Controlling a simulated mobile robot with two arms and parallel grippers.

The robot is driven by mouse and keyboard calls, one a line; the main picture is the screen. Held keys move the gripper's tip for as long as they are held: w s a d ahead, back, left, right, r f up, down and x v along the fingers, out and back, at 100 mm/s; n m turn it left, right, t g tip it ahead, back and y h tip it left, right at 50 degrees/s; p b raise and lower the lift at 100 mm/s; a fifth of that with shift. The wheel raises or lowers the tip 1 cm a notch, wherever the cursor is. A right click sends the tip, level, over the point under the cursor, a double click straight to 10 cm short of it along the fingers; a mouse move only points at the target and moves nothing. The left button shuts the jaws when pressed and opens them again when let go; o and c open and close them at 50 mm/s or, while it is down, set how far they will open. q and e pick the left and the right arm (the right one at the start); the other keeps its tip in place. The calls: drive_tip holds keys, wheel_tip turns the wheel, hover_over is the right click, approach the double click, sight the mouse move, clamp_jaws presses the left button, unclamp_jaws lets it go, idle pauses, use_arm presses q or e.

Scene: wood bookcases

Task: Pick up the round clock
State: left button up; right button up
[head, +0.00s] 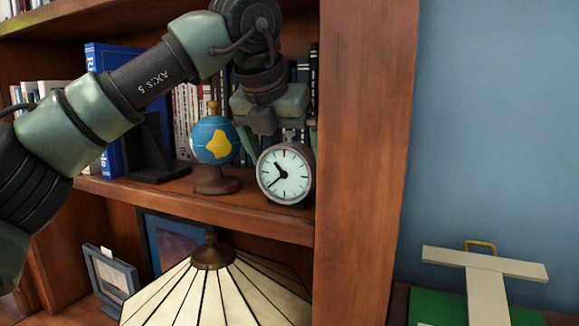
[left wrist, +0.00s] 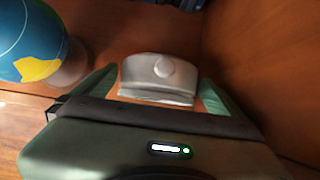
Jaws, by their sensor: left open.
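The round clock (head: 284,174) stands upright on the wooden shelf, close to the bookcase's right upright. In the left wrist view the clock (left wrist: 160,78) shows from above as a silvery top with a round knob, between the two green fingers. My left gripper (head: 280,140) points down from above the clock and is open, with a finger on either side of its top in the wrist view. Contact cannot be told. My right gripper is in neither view.
A small blue and yellow globe (head: 215,142) stands just left of the clock. Books (head: 187,115) and a black bookend (head: 150,150) are behind and to the left. The wooden upright (head: 365,150) is close on the right. A lamp shade (head: 215,295) is below the shelf.

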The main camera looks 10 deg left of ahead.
sight(292, 172)
use_arm(q)
drive_tip(key=p+x, duration=0.1)
drive_tip(key=x, duration=0.4)
drive_tip(key=shift+s+r, duration=0.15)
drive_tip(key=c, duration=1.5)
drive_tip(key=shift+o, duration=0.2)
